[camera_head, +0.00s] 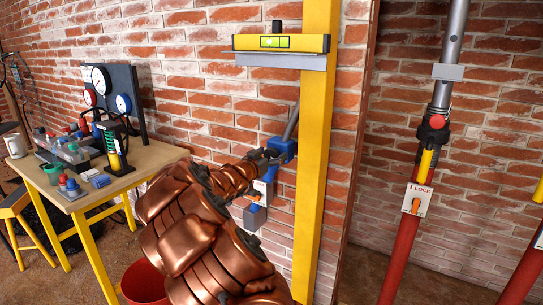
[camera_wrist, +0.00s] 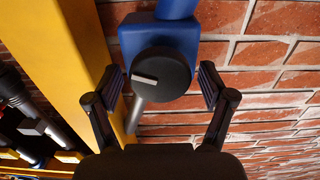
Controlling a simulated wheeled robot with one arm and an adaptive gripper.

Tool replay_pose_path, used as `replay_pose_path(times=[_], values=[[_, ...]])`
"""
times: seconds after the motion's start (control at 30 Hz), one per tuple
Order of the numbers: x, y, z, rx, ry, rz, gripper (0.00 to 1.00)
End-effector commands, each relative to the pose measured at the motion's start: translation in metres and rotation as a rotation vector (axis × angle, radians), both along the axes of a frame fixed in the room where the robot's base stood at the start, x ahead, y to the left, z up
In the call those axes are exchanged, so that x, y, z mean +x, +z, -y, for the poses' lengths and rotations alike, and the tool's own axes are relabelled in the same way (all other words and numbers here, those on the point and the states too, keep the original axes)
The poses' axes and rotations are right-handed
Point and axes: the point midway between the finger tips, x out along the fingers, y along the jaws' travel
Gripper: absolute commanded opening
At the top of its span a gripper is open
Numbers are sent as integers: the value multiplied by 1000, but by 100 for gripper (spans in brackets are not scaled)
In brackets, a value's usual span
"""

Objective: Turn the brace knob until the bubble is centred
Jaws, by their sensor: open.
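A yellow spirit level (camera_head: 315,44) with a green vial (camera_head: 274,42) sits on a grey ledge at the yellow post (camera_head: 313,190). The bubble is too small to place surely against its marks. The round black brace knob (camera_wrist: 168,72), with a white pointer mark, sits on a blue bracket (camera_wrist: 150,38) in the wrist view. My open gripper (camera_wrist: 160,87) has one finger on each side of the knob, apparently apart from it. In the head view my gripper (camera_head: 264,157) is at the blue bracket (camera_head: 286,150), and the knob is hidden there.
The brick wall (camera_head: 205,85) lies close behind the bracket. The yellow post stands just right of my gripper. A wooden table (camera_head: 140,168) with gauges and tools is at the left, with a red bucket (camera_head: 146,283) below. Red props (camera_head: 400,250) stand at the right.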

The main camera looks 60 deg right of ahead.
Motion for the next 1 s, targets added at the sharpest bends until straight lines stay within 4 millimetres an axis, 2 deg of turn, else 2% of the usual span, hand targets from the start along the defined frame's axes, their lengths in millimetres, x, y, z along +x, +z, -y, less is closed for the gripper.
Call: replay_pose_path(times=[0.27, 0.83, 1.0], values=[[0, 0, 1, 0, 1, 0, 82], [0, 0, 0, 0, 1, 0, 24], [0, 1, 1, 1, 0, 4, 22]])
